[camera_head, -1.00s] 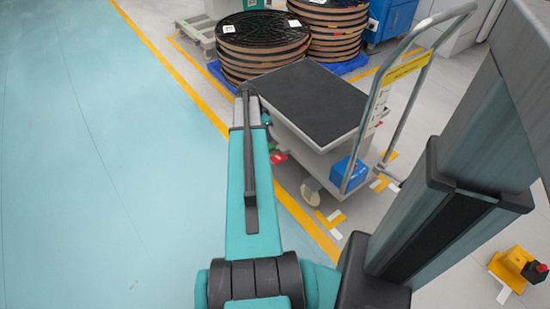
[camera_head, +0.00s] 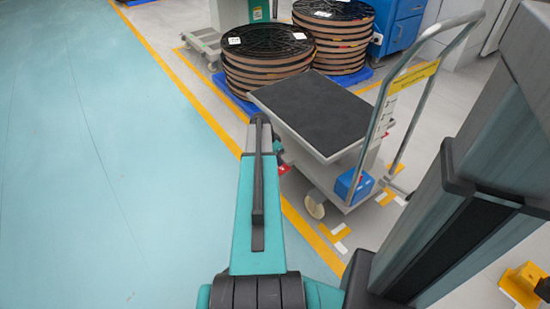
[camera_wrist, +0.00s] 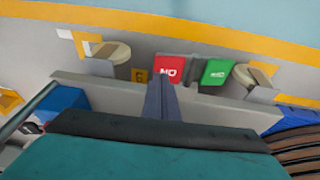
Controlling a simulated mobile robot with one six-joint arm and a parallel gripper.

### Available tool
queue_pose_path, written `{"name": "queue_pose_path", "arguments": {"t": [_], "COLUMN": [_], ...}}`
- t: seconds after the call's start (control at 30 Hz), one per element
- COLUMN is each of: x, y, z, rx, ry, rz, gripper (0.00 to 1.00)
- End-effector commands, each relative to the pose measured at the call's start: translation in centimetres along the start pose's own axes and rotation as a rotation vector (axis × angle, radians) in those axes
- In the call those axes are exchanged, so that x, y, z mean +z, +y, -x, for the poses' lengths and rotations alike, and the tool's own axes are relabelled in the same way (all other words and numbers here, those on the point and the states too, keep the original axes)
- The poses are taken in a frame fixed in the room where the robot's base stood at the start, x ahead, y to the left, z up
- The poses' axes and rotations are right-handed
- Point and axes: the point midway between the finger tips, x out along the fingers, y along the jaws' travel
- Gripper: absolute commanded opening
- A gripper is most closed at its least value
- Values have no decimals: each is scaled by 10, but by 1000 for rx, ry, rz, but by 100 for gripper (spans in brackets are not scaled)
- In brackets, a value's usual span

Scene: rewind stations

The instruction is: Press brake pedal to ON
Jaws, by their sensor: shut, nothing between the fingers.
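The brake pedals sit low on a grey lift cart (camera_head: 352,150) with a black top. In the wrist view the red pedal (camera_wrist: 171,66) bears white letters that read upside down as ON. A green pedal (camera_wrist: 215,72) is to its right in that view. The red pedal also shows in the head view (camera_head: 284,168), low beside the cart. My gripper (camera_wrist: 160,84) is shut and empty, with its tip at the near lower-left edge of the red pedal. I cannot tell whether it touches. In the head view the gripper is mostly hidden behind my arm.
Cart casters (camera_wrist: 108,52) flank the pedals. The cart has a tall tubular handle (camera_head: 415,80) and a blue box (camera_head: 350,184). Stacked reels (camera_head: 267,62) stand behind it on a blue pallet. Yellow floor lines run alongside. The blue-green floor (camera_head: 90,180) at left is clear.

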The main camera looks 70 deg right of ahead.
Motion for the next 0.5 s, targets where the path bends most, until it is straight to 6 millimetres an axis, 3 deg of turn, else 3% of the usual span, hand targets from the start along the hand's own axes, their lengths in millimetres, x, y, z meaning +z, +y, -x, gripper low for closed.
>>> {"name": "queue_pose_path", "arguments": {"t": [0.2,0.5], "x": [9,11], "y": [5,6], "z": [-28,-36], "rx": [1,0], "ry": [0,0], "rz": [0,0], "gripper": [0,0]}}
